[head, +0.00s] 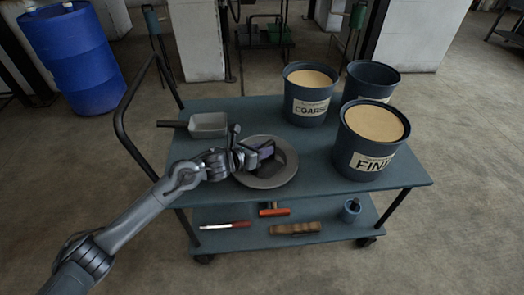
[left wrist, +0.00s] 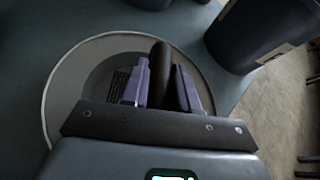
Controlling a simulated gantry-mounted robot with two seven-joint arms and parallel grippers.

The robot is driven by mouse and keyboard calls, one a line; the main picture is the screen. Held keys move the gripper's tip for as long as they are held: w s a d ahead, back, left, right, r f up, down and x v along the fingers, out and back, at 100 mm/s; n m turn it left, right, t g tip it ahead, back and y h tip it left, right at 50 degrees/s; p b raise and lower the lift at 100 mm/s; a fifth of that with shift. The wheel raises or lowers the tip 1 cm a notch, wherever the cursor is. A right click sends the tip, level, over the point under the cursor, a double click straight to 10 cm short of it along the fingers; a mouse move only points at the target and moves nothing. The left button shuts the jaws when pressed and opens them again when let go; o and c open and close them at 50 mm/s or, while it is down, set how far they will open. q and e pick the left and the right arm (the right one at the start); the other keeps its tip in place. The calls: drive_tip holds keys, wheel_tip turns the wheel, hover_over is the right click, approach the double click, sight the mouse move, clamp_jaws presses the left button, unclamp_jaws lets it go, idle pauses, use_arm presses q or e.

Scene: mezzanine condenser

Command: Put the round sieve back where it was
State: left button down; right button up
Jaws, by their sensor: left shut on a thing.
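The round grey sieve (head: 283,177) is at the front middle of the cart's top shelf, with its wide rim and sunken mesh facing up. I cannot tell whether it rests on the shelf or hangs just above it. My left gripper (head: 264,150) reaches over it from the left. In the left wrist view the purple fingers (left wrist: 160,88) are shut on a dark rounded bar (left wrist: 160,58) that looks like the sieve's handle, with the rim (left wrist: 62,75) around it. The gripper hides part of the sieve. My right gripper is not in view.
On the cart top (head: 215,108), a COARSE bucket (head: 308,112), a FINE bucket (head: 360,150) and a dark bucket (head: 368,75) stand right of the sieve. A grey scoop (head: 208,125) lies at left. The lower shelf (head: 260,240) holds hand tools. The front-left top is clear.

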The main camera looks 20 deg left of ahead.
use_arm(q)
drive_tip(key=shift+w, duration=0.1)
drive_tip(key=c, duration=0.8)
unclamp_jaws()
drive_tip(key=shift+f, duration=0.1)
drive_tip(key=shift+c, duration=0.2)
